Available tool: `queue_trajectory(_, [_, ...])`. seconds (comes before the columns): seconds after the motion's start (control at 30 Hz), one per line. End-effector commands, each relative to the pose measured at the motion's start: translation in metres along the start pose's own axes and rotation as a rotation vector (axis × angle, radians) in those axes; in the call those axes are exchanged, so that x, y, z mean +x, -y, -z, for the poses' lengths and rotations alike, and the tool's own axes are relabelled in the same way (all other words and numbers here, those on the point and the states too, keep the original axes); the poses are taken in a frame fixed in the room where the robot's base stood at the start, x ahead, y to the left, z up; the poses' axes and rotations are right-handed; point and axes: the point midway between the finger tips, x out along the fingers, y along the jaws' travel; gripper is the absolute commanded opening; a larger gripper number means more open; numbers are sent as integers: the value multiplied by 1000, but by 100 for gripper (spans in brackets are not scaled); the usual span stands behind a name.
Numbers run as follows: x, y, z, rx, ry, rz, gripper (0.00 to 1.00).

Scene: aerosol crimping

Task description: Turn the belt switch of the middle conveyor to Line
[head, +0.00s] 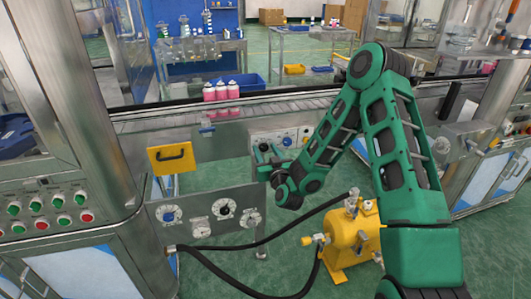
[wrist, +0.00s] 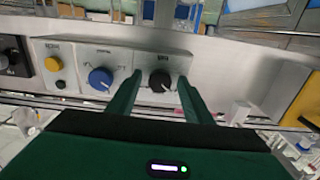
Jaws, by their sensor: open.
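A grey control panel on the front of the middle conveyor (head: 160,126) carries knobs and buttons. In the wrist view a black rotary knob (wrist: 159,80) with a pale pointer mark sits on the panel, between my two green fingers as seen from the wrist. A larger blue knob (wrist: 101,79) is just left of it. My gripper (wrist: 159,76) is open; I see no clear contact with the knob. In the head view my gripper (head: 268,153) is at the panel and partly covers it, and a blue knob (head: 287,141) shows beside it. The labels are too small to read.
A yellow button (wrist: 53,64) and another black knob (wrist: 12,62) lie further left. Pink cans (head: 221,91) stand on the conveyor. Below are a gauge panel (head: 237,201), a yellow pump (head: 352,240) and black hoses. A yellow plate (head: 172,158) with a handle is left.

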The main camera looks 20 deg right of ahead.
Motion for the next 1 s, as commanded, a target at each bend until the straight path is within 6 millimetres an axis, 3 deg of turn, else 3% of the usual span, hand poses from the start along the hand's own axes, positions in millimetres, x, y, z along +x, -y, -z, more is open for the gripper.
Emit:
queue_trajectory(0.13, [0,0,0,0,0,0,44])
queue_trajectory(0.3, [0,0,0,1,0,0,5])
queue_trajectory(0.67, [0,-1,0,44,0,-1,5])
queue_trajectory(1.0, [0,0,0,272,0,-1,5])
